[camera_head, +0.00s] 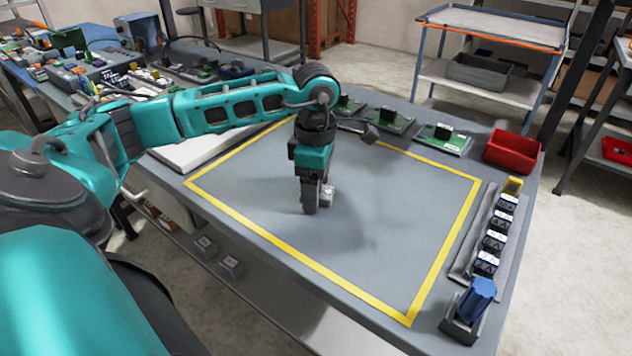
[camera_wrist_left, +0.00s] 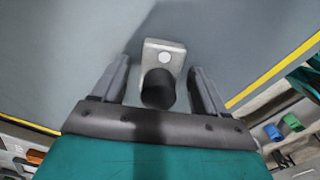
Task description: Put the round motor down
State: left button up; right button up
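The round motor (camera_wrist_left: 162,60) is a small part with a pale metal block and a dark round body. In the wrist view it sits between the fingers of my left gripper (camera_wrist_left: 158,88), with a gap on each side, so the gripper is open. In the head view my left gripper (camera_head: 314,205) points down at the grey table inside the yellow outline. The motor's pale block (camera_head: 328,194) shows just right of the fingers, at or very near the table surface. The rest of it is hidden there. My right gripper is in neither view.
The yellow-outlined area (camera_head: 390,220) is otherwise clear. Green circuit boards (camera_head: 442,138) and a red bin (camera_head: 512,152) stand behind it.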

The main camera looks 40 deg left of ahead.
pick_arm(q)
jog(key=shift+r, duration=0.1)
grip_shut()
dwell(0.4)
